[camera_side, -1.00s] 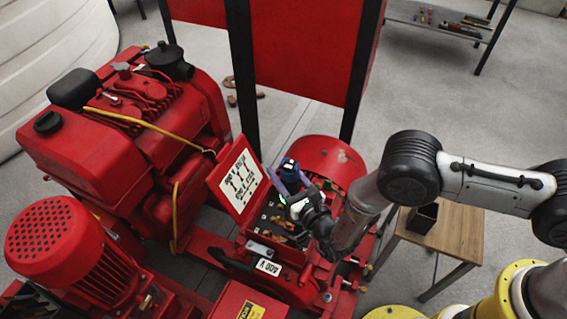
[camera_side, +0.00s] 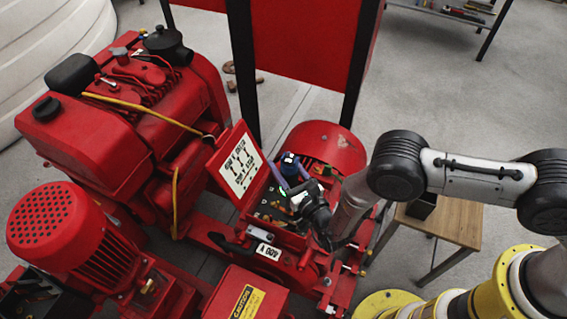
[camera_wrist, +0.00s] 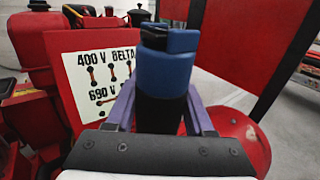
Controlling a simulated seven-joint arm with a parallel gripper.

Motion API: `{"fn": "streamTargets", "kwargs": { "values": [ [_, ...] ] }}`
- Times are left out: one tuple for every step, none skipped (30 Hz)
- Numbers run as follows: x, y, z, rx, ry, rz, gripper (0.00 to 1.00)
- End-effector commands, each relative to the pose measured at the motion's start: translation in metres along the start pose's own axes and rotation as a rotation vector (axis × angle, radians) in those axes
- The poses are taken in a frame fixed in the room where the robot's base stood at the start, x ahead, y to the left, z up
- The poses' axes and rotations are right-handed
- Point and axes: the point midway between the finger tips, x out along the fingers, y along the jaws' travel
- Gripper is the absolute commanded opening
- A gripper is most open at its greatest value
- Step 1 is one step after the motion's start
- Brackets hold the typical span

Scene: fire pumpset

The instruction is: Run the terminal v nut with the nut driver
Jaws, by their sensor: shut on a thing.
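My gripper (camera_side: 284,187) is low over the open red terminal box (camera_side: 284,240) in the side view. Its purple fingers are shut on the nut driver (camera_side: 289,159), which has a blue and black handle. In the wrist view the nut driver (camera_wrist: 166,75) stands upright between the fingers and fills the middle. The driver's lower end is hidden, so I cannot tell whether it sits on the terminal V nut. The nut itself is not visible; small dark and metallic parts show inside the box.
The open lid (camera_side: 235,171) carries a white wiring diagram, marked 400 V DELTA in the wrist view (camera_wrist: 97,78). A red rounded housing (camera_side: 325,146) is just behind the box. A wooden stool (camera_side: 455,222) with a black holder (camera_side: 421,207) stands at right. The red engine (camera_side: 130,110) is at left.

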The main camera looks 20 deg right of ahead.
Motion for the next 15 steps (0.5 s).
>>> {"fn": "streamTargets", "kwargs": {
  "values": [
    [0.0010,0.0007,0.0025,0.003,-0.006,0.000,0.00],
    [0.0010,0.0008,0.0025,0.003,-0.006,0.000,0.00],
    [0.0010,0.0007,0.0025,0.003,-0.006,0.000,0.00],
    [0.0010,0.0008,0.0025,0.003,-0.006,0.000,0.00],
    [0.0010,0.0008,0.0025,0.003,-0.006,0.000,0.00],
    [0.0010,0.0008,0.0025,0.003,-0.006,0.000,0.00],
    [0.0010,0.0007,0.0024,0.003,-0.006,0.000,0.00],
    [0.0010,0.0008,0.0023,0.003,-0.006,0.000,0.00],
    [0.0010,0.0007,0.0021,0.003,-0.006,0.000,0.00],
    [0.0010,0.0007,0.0018,0.003,-0.006,0.000,0.00],
    [0.0010,0.0008,0.0015,0.003,-0.006,0.000,0.00],
    [0.0010,0.0007,0.0010,0.002,-0.006,0.000,0.00],
    [0.0009,0.0007,0.0005,0.002,-0.006,0.000,0.00],
    [0.0009,0.0007,0.0000,0.002,-0.005,0.000,0.00],
    [0.0009,0.0007,-0.0008,0.002,-0.005,0.000,0.00]
  ]
}}
